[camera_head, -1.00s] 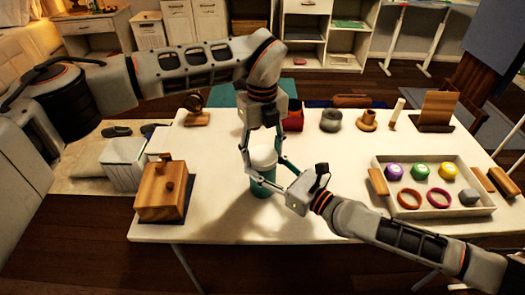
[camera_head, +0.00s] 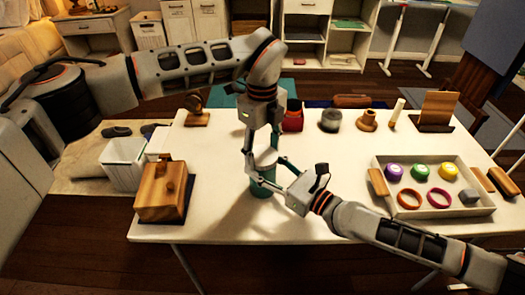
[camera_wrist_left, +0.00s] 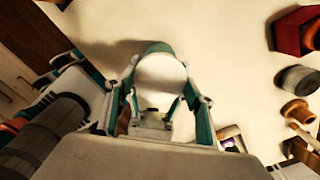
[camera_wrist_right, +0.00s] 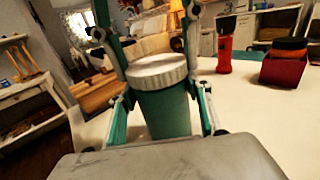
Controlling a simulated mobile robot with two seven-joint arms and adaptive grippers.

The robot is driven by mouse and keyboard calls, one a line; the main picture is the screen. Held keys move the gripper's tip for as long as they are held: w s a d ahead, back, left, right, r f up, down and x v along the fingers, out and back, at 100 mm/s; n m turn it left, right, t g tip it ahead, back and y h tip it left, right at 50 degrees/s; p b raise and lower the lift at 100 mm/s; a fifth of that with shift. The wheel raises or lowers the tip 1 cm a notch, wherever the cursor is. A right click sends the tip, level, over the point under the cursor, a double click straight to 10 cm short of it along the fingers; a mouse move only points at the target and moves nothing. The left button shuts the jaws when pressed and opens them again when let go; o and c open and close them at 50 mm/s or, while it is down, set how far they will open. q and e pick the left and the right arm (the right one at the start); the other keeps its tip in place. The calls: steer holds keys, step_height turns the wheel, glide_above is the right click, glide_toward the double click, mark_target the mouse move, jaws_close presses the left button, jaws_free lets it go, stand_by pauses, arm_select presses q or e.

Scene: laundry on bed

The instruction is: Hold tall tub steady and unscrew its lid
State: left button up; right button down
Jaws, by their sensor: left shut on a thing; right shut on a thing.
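The tall tub (camera_head: 262,188) is teal with a white ribbed lid (camera_wrist_right: 157,70). It stands upright on the white table, and its teal body also shows in the right wrist view (camera_wrist_right: 166,112). My left gripper (camera_head: 265,160) points down from above and is shut on the lid, with one finger on each side. The lid's white top fills the space between its fingers in the left wrist view (camera_wrist_left: 160,78). My right gripper (camera_head: 270,181) comes in low from the right and is shut on the tub's body. The lid appears seated on the tub; the threads are hidden.
A wooden box (camera_head: 160,200) stands at the table's left. A tray (camera_head: 440,212) with coloured lids and rings lies at the right. A red container (camera_head: 293,118), a grey jar (camera_head: 330,120) and wooden items line the back. The front middle of the table is clear.

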mark_target(262, 155)
arm_select(q)
steer(key=shift+r, duration=0.25)
steer(key=shift+r, duration=0.75)
steer(key=shift+r, duration=2.05)
arm_select(e)
steer(key=c, duration=0.9)
jaws_free()
